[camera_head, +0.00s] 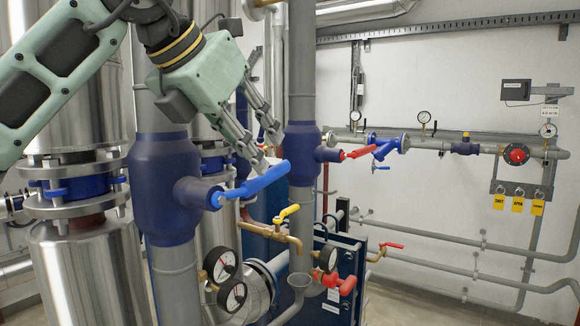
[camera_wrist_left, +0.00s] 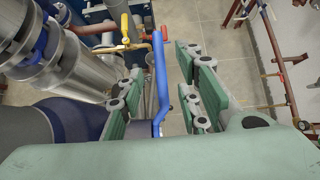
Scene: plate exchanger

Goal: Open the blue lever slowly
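The blue lever (camera_head: 258,181) sticks out to the right and slightly up from a dark blue valve body (camera_head: 165,188) on a grey vertical pipe. My left gripper (camera_head: 272,155) is above the lever's outer end, with its fingers spread. My right gripper is in neither view.
A yellow-handled tap (camera_head: 287,212) and pressure gauges (camera_head: 222,265) sit below the lever. A second grey pipe (camera_head: 302,80) with a red lever (camera_head: 358,153) stands just right of my gripper. Large steel cylinders (camera_head: 85,270) stand at the left. Floor shows at the lower right.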

